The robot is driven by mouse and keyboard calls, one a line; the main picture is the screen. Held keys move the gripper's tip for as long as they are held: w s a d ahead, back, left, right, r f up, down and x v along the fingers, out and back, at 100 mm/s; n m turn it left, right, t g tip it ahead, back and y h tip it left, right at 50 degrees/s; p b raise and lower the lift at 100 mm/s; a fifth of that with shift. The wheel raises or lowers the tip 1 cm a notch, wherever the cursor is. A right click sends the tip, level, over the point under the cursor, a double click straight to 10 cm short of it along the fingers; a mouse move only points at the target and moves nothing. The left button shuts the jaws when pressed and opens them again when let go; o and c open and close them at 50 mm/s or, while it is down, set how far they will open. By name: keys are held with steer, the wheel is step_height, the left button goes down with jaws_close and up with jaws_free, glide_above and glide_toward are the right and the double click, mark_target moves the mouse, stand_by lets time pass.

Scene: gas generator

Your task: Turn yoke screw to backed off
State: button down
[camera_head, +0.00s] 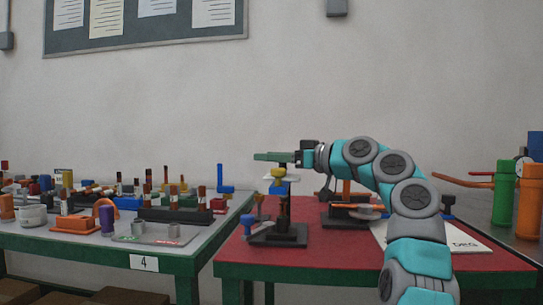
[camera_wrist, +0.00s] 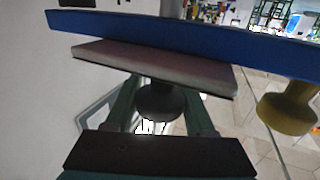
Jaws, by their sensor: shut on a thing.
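My gripper (camera_head: 277,157) reaches left over the red table, its dark green fingers level above a dark stand (camera_head: 283,236). In the wrist view my gripper (camera_wrist: 160,108) has one finger on each side of a dark round knob (camera_wrist: 160,100), which I take to be the yoke screw's head. The gripper is shut on it. A pale plate (camera_wrist: 150,68) and a blue bar (camera_wrist: 200,36) lie just beyond the knob. A yellow knob (camera_wrist: 288,108) is to the right; a yellow part (camera_head: 278,172) shows just below the fingers in the head view. The screw's thread is hidden.
The red table (camera_head: 350,270) also holds another dark stand (camera_head: 345,215) and a white sheet (camera_head: 460,238). A green-edged table (camera_head: 90,240) at left is crowded with small parts. Green and orange cylinders (camera_head: 530,205) stand at right.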

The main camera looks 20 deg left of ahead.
steer(key=shift+c, duration=1.3)
jaws_free()
steer(key=s+d+b, duration=0.1)
steer(key=d, duration=0.6)
steer(key=shift+d+b, duration=0.3)
steer(key=shift+d, duration=0.05)
